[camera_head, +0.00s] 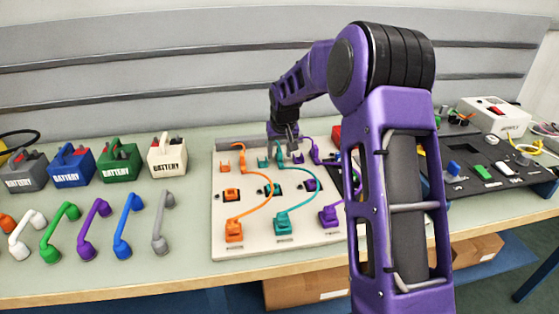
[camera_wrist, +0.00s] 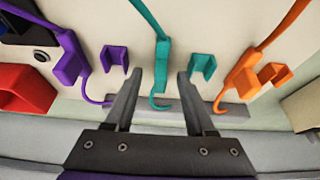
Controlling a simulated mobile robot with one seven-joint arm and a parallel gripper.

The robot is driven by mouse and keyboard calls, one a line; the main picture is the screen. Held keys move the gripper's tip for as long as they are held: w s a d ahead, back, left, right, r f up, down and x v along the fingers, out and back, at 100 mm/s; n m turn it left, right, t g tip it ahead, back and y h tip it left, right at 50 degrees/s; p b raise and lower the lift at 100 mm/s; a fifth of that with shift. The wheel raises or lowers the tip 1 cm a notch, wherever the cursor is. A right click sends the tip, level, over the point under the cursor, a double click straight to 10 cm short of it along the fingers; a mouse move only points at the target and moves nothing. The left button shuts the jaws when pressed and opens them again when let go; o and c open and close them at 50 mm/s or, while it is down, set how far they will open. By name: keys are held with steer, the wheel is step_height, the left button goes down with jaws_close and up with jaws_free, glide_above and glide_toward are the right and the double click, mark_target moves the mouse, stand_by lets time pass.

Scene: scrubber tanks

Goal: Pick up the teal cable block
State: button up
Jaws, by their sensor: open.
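A teal cable runs across the white board (camera_head: 223,205). Its far-end teal block (camera_head: 280,158) is close to my gripper (camera_head: 291,147), which partly crowds it in the head view. In the wrist view this teal block (camera_wrist: 163,58) is upright, between the lines of the two open fingers (camera_wrist: 159,76), with nothing gripped. A teal hook curls below it. A separate teal U-shaped holder (camera_wrist: 202,66) stands beside the right fingertip and is empty. A larger teal block (camera_head: 283,223) sits at the cable's near end. Whether the fingers flank the far block in depth is unclear.
An orange cable block (camera_wrist: 241,75) and a purple one (camera_wrist: 69,62) stand either side, each near its own holder. A red block (camera_wrist: 22,90) lies beyond the purple one. Batteries (camera_head: 119,160) and loose coloured handles (camera_head: 128,225) stand left of the board.

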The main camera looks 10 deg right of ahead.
mark_target(280, 150)
steer(key=shift+f, duration=0.15)
jaws_close()
stand_by(0.4)
step_height(280, 150, up, 10)
steer(key=shift+r+p, duration=0.1)
steer(key=shift+p, duration=0.9)
